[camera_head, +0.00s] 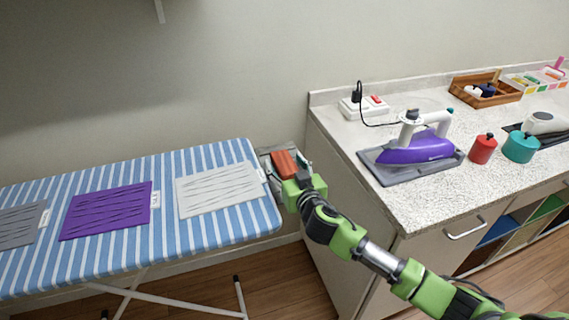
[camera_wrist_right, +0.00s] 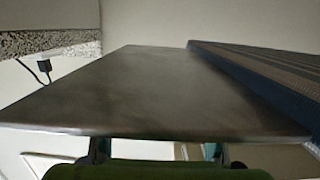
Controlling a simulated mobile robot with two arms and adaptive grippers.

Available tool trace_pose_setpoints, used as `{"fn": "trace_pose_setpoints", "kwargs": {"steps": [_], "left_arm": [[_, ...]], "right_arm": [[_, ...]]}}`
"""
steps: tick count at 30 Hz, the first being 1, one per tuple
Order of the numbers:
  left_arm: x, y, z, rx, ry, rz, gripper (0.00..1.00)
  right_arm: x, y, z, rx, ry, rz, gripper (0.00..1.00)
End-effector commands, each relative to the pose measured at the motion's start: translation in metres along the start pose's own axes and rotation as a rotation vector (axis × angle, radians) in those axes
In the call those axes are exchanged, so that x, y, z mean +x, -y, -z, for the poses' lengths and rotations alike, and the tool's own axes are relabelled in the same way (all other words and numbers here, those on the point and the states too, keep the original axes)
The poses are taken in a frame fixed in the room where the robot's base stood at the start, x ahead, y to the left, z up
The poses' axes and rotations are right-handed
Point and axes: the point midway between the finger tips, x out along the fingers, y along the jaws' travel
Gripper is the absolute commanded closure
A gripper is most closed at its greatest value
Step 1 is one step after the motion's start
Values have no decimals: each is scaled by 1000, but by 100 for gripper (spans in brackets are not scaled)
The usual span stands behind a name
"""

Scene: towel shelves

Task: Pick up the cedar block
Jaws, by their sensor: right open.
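The cedar block, which I take to be the reddish-brown block (camera_head: 284,163), sits at the right end of the ironing board, over a grey rest. My right gripper (camera_head: 298,170) is right at the block's near right side, with its jaws open. The head view does not show clearly whether the fingers touch the block. In the right wrist view a broad dark brownish-grey surface (camera_wrist_right: 150,95) fills the middle, very close, with the finger parts (camera_wrist_right: 155,150) below its near edge; I cannot tell if it is the block. My left gripper is out of view.
The striped ironing board (camera_head: 170,168) carries grey, purple and white cloths. The speckled counter (camera_head: 405,205) stands close to the right, with a purple iron (camera_head: 418,148) on a grey mat, a red pot (camera_head: 482,150) and a teal pot (camera_head: 520,148). The gap between board and counter is narrow.

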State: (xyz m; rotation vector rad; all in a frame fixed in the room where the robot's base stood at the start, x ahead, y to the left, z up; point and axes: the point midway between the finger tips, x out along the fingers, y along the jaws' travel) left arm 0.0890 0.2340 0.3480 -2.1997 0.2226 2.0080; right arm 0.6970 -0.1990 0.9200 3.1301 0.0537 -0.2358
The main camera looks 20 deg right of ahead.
Motion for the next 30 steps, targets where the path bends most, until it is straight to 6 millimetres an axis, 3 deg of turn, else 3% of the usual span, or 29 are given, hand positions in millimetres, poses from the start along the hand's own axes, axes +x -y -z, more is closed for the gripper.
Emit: {"fn": "trace_pose_setpoints", "kwargs": {"steps": [11, 15, 16, 30], "left_arm": [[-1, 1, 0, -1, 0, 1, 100], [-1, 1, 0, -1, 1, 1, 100], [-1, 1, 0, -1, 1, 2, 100], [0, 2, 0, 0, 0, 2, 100]], "right_arm": [[9, 0, 0, 0, 1, 0, 45], [9, 0, -1, 0, 1, 0, 81], [9, 0, -1, 0, 1, 0, 85], [8, 0, 9, 1, -2, 0, 85]]}}
